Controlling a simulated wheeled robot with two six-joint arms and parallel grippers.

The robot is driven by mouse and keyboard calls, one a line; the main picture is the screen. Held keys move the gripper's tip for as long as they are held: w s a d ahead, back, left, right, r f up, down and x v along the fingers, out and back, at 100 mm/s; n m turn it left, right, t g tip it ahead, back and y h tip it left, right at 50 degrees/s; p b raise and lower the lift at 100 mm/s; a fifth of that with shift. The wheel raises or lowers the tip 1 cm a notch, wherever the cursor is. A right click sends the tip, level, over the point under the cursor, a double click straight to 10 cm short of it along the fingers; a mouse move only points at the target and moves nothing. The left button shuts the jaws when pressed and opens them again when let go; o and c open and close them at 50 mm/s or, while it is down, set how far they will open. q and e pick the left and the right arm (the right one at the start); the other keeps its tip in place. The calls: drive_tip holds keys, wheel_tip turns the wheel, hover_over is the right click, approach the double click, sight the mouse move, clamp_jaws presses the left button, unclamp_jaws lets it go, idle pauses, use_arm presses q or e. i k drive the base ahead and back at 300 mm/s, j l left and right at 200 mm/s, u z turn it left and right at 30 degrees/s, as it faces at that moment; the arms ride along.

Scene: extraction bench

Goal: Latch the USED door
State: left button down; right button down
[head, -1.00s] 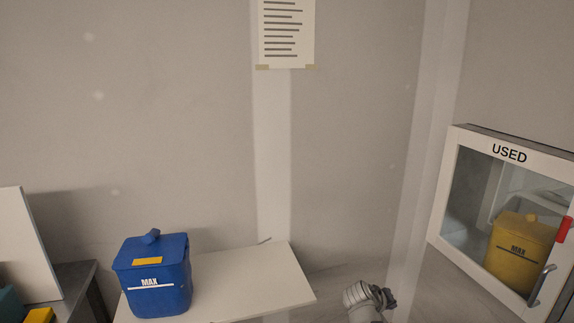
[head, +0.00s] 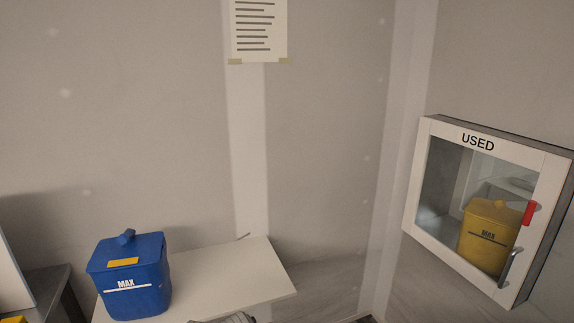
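The USED cabinet (head: 478,143) hangs on the wall at the right of the head view. Its white-framed glass door (head: 425,170) looks closed against the box. A red latch (head: 529,213) sits on the door's right edge, with a grey handle (head: 509,268) below it. I cannot tell whether the latch is engaged. A yellow MAX bin (head: 489,232) stands inside, behind the glass. A grey part of my arm (head: 237,318) shows at the bottom edge, well left of the cabinet. Neither gripper's fingers are in view.
A blue MAX bin (head: 131,277) stands on a white shelf (head: 245,275) at the lower left. A white panel and a grey bench (head: 45,290) are at the far left. A taped notice (head: 258,28) is on the wall. The space before the cabinet looks free.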

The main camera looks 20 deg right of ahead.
sight(533, 206)
drive_tip(key=z, duration=2.05)
